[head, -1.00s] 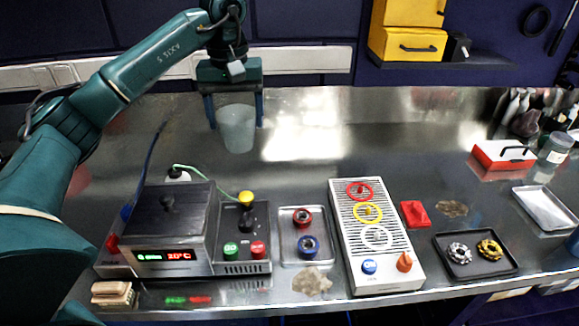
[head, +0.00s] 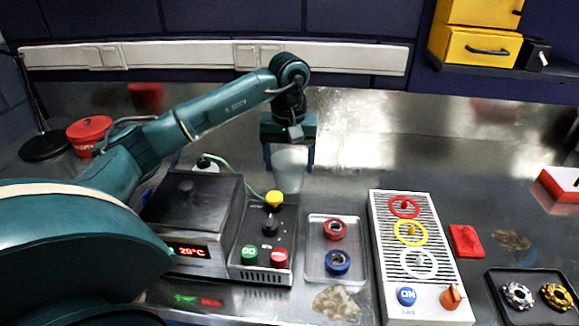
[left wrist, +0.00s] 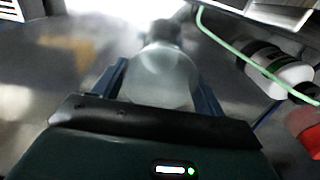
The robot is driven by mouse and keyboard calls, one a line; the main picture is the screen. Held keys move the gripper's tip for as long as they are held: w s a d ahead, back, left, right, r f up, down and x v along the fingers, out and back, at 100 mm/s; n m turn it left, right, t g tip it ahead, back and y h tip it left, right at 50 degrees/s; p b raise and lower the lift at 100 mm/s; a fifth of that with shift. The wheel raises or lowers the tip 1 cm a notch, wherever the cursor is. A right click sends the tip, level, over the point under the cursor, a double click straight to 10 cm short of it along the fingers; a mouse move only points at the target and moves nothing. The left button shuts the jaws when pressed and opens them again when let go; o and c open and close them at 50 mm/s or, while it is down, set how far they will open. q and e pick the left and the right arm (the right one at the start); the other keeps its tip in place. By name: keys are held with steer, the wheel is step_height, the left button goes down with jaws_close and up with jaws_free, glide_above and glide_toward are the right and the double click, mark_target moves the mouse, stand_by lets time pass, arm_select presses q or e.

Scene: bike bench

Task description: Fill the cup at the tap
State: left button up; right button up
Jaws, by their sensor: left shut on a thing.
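A pale translucent cup (head: 289,172) is between the fingers of my left gripper (head: 289,160), which is shut on it. The cup looks upright, behind the control box with the yellow knob. In the left wrist view the cup (left wrist: 160,80) sits between the two dark blue fingers (left wrist: 162,92); what is inside it cannot be told. No tap can be made out clearly in either view. My right gripper is not in view.
A tray of two rings (head: 333,275) and a white panel (head: 420,270) lie right.

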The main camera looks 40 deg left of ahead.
arm_select(q)
steer(key=shift+f, duration=0.95)
steer(key=shift+f, duration=0.1)
steer(key=o, duration=1)
